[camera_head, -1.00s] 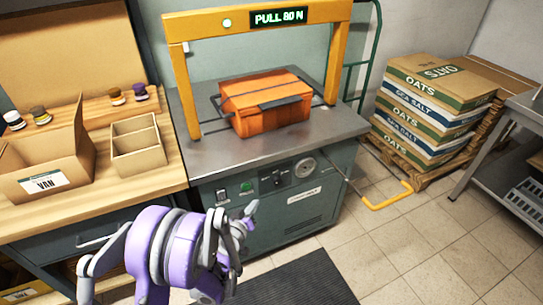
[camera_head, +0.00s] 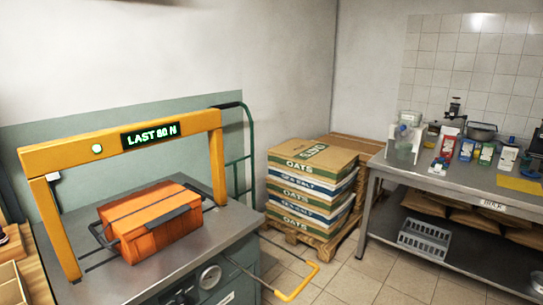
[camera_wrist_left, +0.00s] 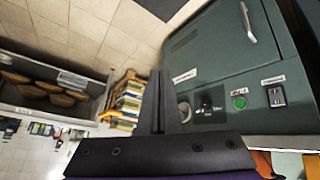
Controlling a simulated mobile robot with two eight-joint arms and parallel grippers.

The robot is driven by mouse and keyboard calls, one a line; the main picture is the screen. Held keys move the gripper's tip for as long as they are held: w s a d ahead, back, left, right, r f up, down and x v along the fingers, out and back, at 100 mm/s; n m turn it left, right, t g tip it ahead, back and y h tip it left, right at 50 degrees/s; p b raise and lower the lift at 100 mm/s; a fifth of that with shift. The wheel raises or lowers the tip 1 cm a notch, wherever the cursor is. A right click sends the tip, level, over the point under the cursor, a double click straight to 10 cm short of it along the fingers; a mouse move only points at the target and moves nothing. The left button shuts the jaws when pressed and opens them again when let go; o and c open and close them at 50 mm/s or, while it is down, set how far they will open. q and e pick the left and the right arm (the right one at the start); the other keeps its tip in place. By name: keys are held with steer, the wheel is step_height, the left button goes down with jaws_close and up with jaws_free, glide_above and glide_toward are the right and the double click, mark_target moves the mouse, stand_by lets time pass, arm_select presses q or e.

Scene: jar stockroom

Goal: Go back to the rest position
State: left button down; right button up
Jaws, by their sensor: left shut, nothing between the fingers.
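My left gripper (camera_wrist_left: 158,100) shows only in the left wrist view. Its dark fingers are together, with nothing between them. It is in front of the grey-green cabinet front of the strapping machine (camera_wrist_left: 222,57), apart from it as far as I can tell. The head view shows neither gripper. There, the orange case (camera_head: 155,232) sits on the machine's steel top under the yellow arch (camera_head: 119,139), with a dark strap across its lid. The arch display (camera_head: 150,136) reads about "LAST 80 N". My right gripper is in neither view.
A pallet stack of oats and sea salt sacks (camera_head: 309,190) stands right of the machine. A yellow-ended handle (camera_head: 298,284) sticks out over the tiled floor. A steel bench (camera_head: 455,190) with jars and packets is at the right, a grey crate (camera_head: 424,240) on its lower shelf.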

arm_select(q)
steer(key=s+a+g+y, duration=0.1)
steer(key=s+g+y, duration=0.1)
steer(key=s, duration=0.8)
step_height(320, 180, up, 18)
steer(key=w+p, duration=0.2)
steer(key=p, duration=1.4)
steer(key=shift+w+a+m+p, duration=0.25)
steer(key=shift+w+m+p, duration=0.05)
steer(key=shift+p, duration=0.05)
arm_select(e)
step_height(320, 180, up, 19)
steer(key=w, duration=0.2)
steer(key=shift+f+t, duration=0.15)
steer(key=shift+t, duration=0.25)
arm_select(q)
steer(key=shift+s+r, duration=0.1)
steer(key=shift+s, duration=0.1)
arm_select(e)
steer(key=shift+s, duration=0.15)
